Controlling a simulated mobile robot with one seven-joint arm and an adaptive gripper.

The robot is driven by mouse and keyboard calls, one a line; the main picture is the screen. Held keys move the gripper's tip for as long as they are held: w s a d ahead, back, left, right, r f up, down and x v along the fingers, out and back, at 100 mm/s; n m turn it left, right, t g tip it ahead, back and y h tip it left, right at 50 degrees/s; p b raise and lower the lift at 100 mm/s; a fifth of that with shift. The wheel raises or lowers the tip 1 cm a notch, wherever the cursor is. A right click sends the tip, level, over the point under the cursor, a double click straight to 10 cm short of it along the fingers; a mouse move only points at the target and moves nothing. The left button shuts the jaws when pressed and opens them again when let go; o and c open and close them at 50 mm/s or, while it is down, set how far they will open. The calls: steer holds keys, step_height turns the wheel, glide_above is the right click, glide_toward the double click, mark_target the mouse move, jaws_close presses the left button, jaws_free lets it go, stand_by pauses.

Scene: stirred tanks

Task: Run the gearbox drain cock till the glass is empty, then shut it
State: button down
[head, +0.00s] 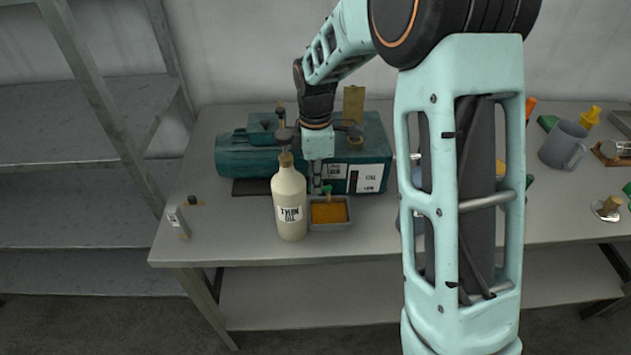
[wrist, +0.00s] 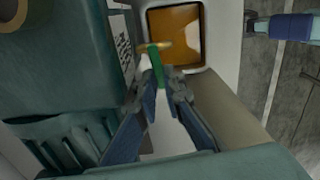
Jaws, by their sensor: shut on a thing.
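The teal gearbox (head: 240,158) stands on the bench against the wall, with white labels on its front. The small drain cock (head: 327,190) sticks out low on that front; its green handle (wrist: 157,66) and brass end show in the wrist view. My gripper (head: 318,185) points down at it. In the wrist view my gripper (wrist: 160,88) has its fingertips shut on the green handle. A grey tray (head: 313,227) with amber oil (head: 328,213) lies under the cock. I cannot make out the level in the glass, nor whether oil is running.
A cream bottle with a cork (head: 290,205) stands just left of the tray, close to my gripper. A grey mug (head: 563,145) and a yellow bottle (head: 590,117) stand at the right. Shelving (head: 75,165) is on the left. The bench's front left is mostly clear.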

steer(key=c, duration=2)
jaws_free()
steer(key=shift+c, duration=0.2)
